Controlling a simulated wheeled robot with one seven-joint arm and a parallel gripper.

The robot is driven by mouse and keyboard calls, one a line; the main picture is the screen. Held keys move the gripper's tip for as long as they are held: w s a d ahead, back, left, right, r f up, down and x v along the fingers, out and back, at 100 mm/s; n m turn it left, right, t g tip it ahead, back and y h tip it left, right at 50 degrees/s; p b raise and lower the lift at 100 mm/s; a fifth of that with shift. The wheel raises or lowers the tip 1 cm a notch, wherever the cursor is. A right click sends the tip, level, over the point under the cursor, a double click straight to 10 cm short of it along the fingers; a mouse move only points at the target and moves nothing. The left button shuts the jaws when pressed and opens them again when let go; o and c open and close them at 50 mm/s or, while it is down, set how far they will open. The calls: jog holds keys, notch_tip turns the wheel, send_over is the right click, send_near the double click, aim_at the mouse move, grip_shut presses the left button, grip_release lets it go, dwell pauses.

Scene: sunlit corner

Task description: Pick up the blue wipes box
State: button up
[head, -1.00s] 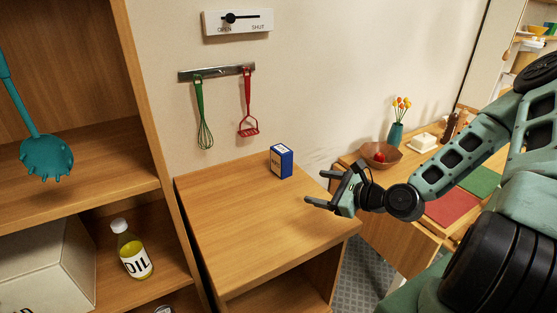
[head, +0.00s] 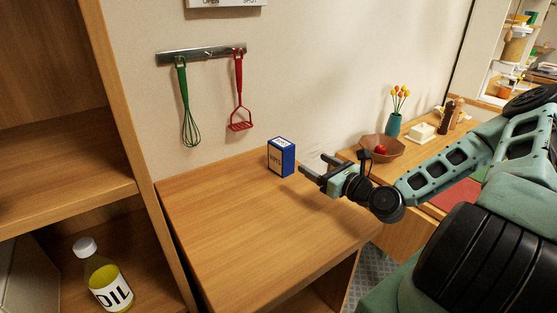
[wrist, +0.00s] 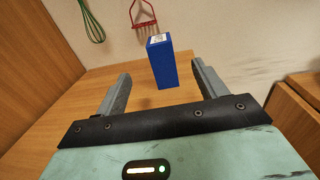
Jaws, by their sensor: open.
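The blue wipes box (head: 281,158) stands upright on the wooden counter (head: 240,220), near its back edge by the wall.
A green whisk (head: 187,105) and a red masher (head: 239,95) hang on the wall behind. A tall wooden shelf with an oil bottle (head: 103,275) stands at left. A bowl (head: 382,148) and a flower vase (head: 394,124) stand on another counter at right. The counter's front is clear.

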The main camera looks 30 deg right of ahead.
jog(key=p, duration=0.3)
send_near(281, 143)
jog(key=w, duration=0.5)
jog(key=shift+a+f, duration=0.15)
jog(key=shift+f, duration=0.2)
jog(key=w+p, duration=0.1)
jog(key=w, duration=0.2)
jog(key=w+p, duration=0.1)
jog(key=shift+w+a+r+p, duration=0.25)
jog(key=shift+w+a+p, duration=0.05)
jog(key=shift+w+a, duration=0.05)
jog(key=shift+w+f, duration=0.1)
jog(key=shift+w, duration=0.1)
jog(key=c, duration=1.2)
